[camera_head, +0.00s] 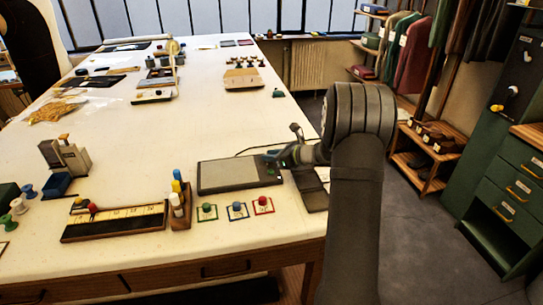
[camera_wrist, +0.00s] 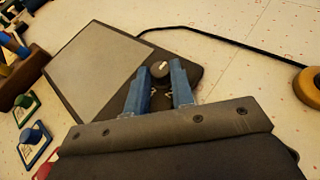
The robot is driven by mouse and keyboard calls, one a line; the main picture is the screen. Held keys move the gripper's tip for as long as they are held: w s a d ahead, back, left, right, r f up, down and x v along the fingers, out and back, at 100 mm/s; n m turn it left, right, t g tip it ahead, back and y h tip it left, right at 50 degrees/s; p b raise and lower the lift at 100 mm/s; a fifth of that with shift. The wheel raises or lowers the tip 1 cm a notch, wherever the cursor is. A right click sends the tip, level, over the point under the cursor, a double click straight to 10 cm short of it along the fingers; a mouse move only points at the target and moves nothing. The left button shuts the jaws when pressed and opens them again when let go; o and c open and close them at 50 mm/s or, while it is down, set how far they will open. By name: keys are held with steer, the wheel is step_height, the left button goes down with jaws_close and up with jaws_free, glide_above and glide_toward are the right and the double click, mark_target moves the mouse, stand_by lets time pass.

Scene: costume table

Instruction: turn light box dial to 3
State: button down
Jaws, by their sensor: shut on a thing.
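The light box (camera_head: 240,174) lies flat near the table's right edge. It is a dark slab with a grey panel, which also shows in the wrist view (camera_wrist: 95,68). Its dial (camera_wrist: 158,70) is a small dark knob with a pale mark, on the dark strip beside the panel. My gripper (camera_head: 275,158) reaches over that end of the box. In the wrist view its two blue fingers (camera_wrist: 161,74) stand on either side of the dial and are shut on it. Scale numbers are not readable, so the setting cannot be told. In the head view the gripper hides the dial.
A black cable (camera_wrist: 225,40) runs from the box across the table. An orange ring (camera_wrist: 309,86) lies to the right. Green, blue and red knobbed pieces on cards (camera_head: 237,211) and a wooden marker holder (camera_head: 180,215) stand in front.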

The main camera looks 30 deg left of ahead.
steer(key=shift+s+m+t+h, duration=0.15)
steer(key=shift+s+m+t, duration=0.05)
steer(key=shift+m+t, duration=0.65)
steer(key=shift+s+m+t+h, duration=0.15)
steer(key=shift+s+m+t, duration=0.05)
steer(key=shift+m+t, duration=0.65)
steer(key=shift+s+a+m+t+h, duration=0.15)
steer(key=shift+m+t+h, duration=0.35)
steer(key=shift+m+t, duration=0.55)
steer(key=shift+s+a+m+t+h, duration=0.15)
steer(key=shift+m+t+h, duration=0.35)
steer(key=shift+m+t, duration=0.5)
steer(key=shift+d+t, duration=0.1)
steer(key=shift+t, duration=0.35)
steer(key=c, duration=1.2)
jaws_free()
steer(key=shift+c, duration=0.2)
steer(key=v, duration=1.7)
steer(key=shift+s+r, duration=0.15)
steer(key=shift+s, duration=0.15)
